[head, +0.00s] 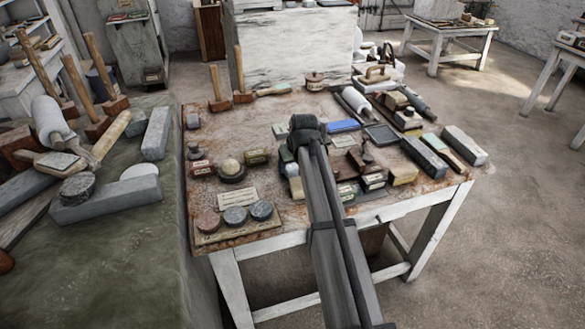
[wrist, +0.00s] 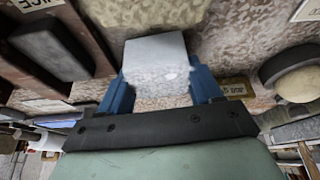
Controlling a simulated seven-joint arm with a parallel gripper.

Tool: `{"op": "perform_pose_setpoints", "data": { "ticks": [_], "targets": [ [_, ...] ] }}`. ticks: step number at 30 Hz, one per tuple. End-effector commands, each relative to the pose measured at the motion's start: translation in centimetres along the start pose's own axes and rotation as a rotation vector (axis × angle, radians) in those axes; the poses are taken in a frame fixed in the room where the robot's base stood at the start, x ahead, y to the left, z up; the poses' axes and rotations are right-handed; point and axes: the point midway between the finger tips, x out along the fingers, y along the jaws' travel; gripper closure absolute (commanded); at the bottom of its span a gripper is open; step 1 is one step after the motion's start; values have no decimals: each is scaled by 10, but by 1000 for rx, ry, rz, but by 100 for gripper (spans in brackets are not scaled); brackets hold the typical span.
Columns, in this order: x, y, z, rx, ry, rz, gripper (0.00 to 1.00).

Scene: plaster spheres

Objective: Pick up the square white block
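The square white block (wrist: 157,62) is between the two blue fingers of my gripper (wrist: 159,80) in the wrist view. It fills the gap, with a finger flush against each side, so the gripper looks shut on it. In the head view, a small pale part of the block (head: 296,188) shows low beside my gripper (head: 291,168), at about table height. My arm hides much of that spot, and I cannot tell whether the block is touching the table.
The cluttered table (head: 245,120) carries a plaster sphere on a dark stand (head: 231,171) to the left and a board with round stones (head: 235,215) in front. Small boxes (head: 372,182) crowd the right side. A blue block (head: 343,126) lies behind.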

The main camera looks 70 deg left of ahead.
Motion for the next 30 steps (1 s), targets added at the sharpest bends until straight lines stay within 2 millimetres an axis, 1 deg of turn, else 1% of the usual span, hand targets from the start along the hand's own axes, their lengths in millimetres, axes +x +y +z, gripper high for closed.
{"op": "perform_pose_setpoints", "data": {
  "ticks": [1,2,12,19,22,26,30],
  "targets": [
    [0,0,0,0,0,0,45],
    [0,0,0,0,0,0,48],
    [0,0,0,0,0,0,80],
    [-1,0,0,0,1,0,81],
    [-6,0,-3,0,1,0,81],
    [-20,0,-9,0,2,0,81],
    [-44,0,-19,0,2,0,81]
  ]
}}
